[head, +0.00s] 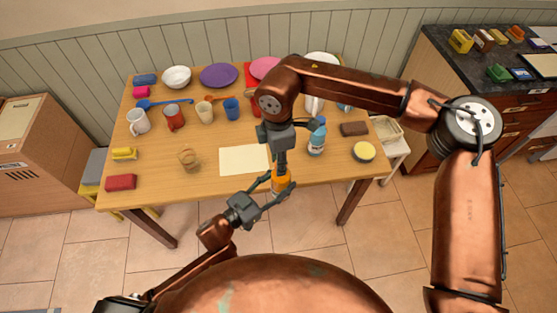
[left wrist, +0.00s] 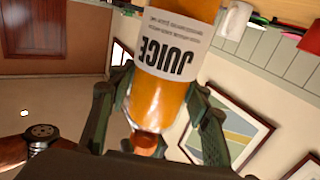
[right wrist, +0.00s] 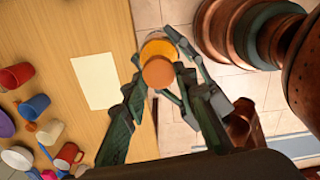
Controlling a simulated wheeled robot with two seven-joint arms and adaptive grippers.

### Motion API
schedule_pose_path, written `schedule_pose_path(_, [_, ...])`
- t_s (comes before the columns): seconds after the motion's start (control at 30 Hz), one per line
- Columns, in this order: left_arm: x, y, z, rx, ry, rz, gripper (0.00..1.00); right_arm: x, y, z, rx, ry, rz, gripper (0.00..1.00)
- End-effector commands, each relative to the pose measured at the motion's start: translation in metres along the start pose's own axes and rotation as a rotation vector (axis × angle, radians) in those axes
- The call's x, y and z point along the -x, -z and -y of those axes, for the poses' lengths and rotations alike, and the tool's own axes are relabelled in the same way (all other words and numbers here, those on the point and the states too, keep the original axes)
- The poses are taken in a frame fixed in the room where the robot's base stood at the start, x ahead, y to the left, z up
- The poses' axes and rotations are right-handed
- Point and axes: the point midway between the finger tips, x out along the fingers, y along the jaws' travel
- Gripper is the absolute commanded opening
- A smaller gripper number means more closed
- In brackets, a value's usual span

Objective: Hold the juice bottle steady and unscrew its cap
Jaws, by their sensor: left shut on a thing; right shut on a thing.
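The orange juice bottle (head: 281,182) is held in the air at the table's front edge. In the left wrist view the bottle (left wrist: 162,95) shows a white JUICE label, upside down in the picture, with its orange-brown cap (left wrist: 148,143) at the lower end. My left gripper (head: 268,188) is shut on the bottle from the side. My right gripper (head: 281,164) comes down from above and is shut on the cap. In the right wrist view the round cap (right wrist: 158,72) is between its fingers, with the bottle (right wrist: 158,47) behind. Whether the cap is loose cannot be seen.
The wooden table (head: 215,185) holds a white sheet (head: 245,160), a blue-and-white bottle (head: 317,137) right of my right gripper, a jar (head: 188,157), several mugs and plates, and a red block (head: 121,182). The floor (head: 330,240) in front is free.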

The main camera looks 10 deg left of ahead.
Motion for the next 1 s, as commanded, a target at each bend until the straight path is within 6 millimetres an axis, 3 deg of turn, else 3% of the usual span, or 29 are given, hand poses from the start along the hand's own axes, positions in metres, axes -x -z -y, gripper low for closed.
schedule_pose_path(1.0, [0.0001, 0.0027, -0.0031, -0.003, -0.006, -0.007, 0.0, 0.0018, -0.0095, 0.0023, 2.108, -0.007, 0.002, 0.0])
